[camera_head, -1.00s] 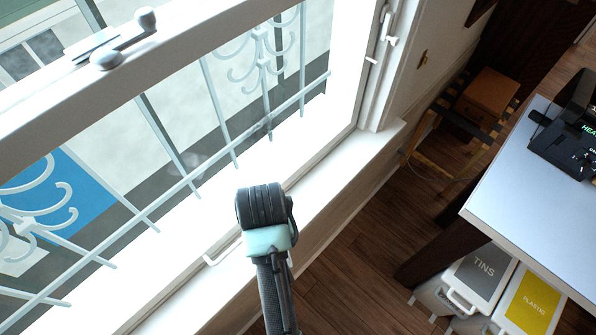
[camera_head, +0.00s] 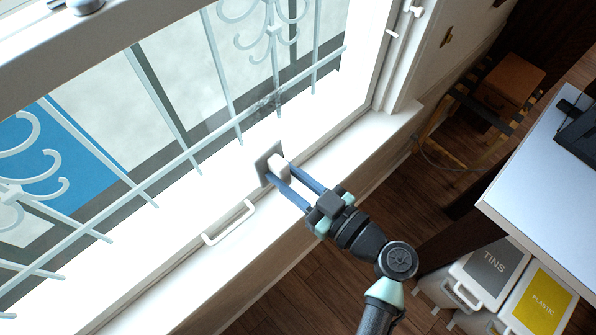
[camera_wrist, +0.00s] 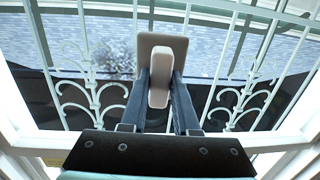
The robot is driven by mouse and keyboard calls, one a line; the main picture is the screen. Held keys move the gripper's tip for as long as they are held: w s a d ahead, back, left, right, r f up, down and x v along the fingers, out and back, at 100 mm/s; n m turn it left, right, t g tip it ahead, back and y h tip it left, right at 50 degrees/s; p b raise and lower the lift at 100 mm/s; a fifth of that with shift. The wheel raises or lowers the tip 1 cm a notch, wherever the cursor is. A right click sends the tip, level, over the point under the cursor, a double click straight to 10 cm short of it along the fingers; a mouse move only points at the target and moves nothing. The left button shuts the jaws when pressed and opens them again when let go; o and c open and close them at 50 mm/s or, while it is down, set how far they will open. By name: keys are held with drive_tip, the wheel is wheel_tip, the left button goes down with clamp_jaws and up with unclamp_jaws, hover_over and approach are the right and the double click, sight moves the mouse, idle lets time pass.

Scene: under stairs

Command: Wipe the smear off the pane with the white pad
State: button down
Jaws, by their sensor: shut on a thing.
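My gripper (camera_head: 281,171) is shut on the pale handle of the pad (camera_head: 265,160), with one blue finger on each side. In the wrist view my gripper (camera_wrist: 160,92) grips the white handle, and the pad's flat grey-brown plate (camera_wrist: 150,42) faces the pane. The smear (camera_head: 266,102) is a faint grey, scribbled patch on the window pane, above the pad in the head view. In the wrist view the smear (camera_wrist: 116,58) lies left of the plate, apart from it. I cannot tell whether the plate touches the glass.
A white scrolled grille (camera_head: 222,75) stands behind the pane. The sill (camera_head: 365,140) and a white window handle (camera_head: 229,223) lie near my gripper. On the right are a table (camera_head: 545,190), a stool (camera_head: 508,85) and bins marked TINS (camera_head: 492,268) and PLASTIC (camera_head: 540,300).

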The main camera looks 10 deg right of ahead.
sight(275, 151)
drive_tip(key=shift+w+d+r+m+t, duration=0.2)
drive_tip(key=shift+d+r+m+t, duration=0.2)
drive_tip(key=shift+d+r+t, duration=0.4)
drive_tip(key=shift+f+p+x, duration=0.15)
drive_tip(key=shift+p+x, duration=0.35)
drive_tip(key=shift+x, duration=0.8)
drive_tip(key=shift+f+p+x, duration=0.1)
drive_tip(key=shift+p+x, duration=0.4)
drive_tip(key=shift+x, duration=0.8)
drive_tip(key=shift+w, duration=0.1)
drive_tip(key=shift+b+x, duration=0.6)
drive_tip(key=shift+x, duration=0.35)
drive_tip(key=shift+d+f, duration=0.1)
drive_tip(key=shift+f, duration=0.05)
